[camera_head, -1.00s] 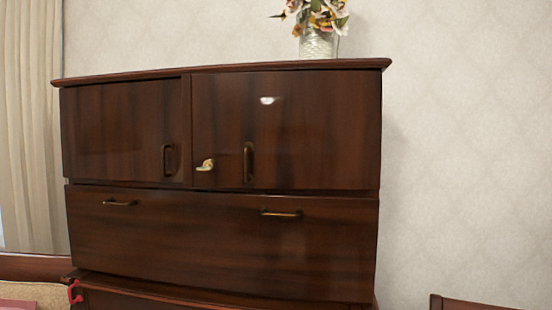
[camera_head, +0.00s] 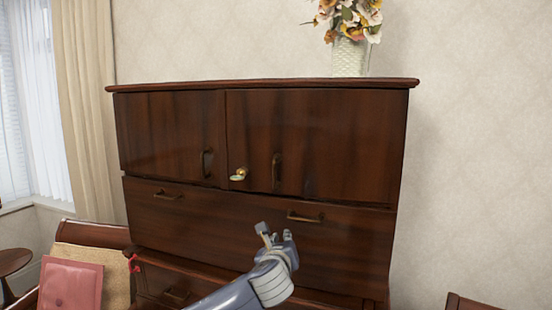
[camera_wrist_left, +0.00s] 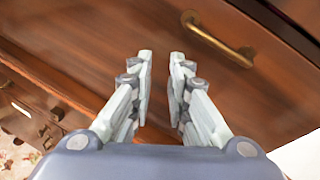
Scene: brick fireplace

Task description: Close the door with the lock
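The door with the lock (camera_head: 340,140) is the upper right door of a dark wooden cabinet. Its brass lock (camera_head: 239,174) sits low near its left edge, beside a vertical handle (camera_head: 276,172). The door looks shut or nearly flush; I cannot tell whether a small gap remains. My left gripper (camera_head: 275,232) is below the lock, in front of the wide drawer front. In the left wrist view its fingers (camera_wrist_left: 161,54) are apart and empty, with a brass handle (camera_wrist_left: 222,44) ahead to the right. My right gripper is not in view.
The upper left door (camera_head: 168,132) looks shut. The drawer front (camera_head: 220,216) has two handles. A flower vase (camera_head: 350,57) stands on top. A chair with a pink cushion (camera_head: 70,285) is at the lower left. The wall right of the cabinet is clear.

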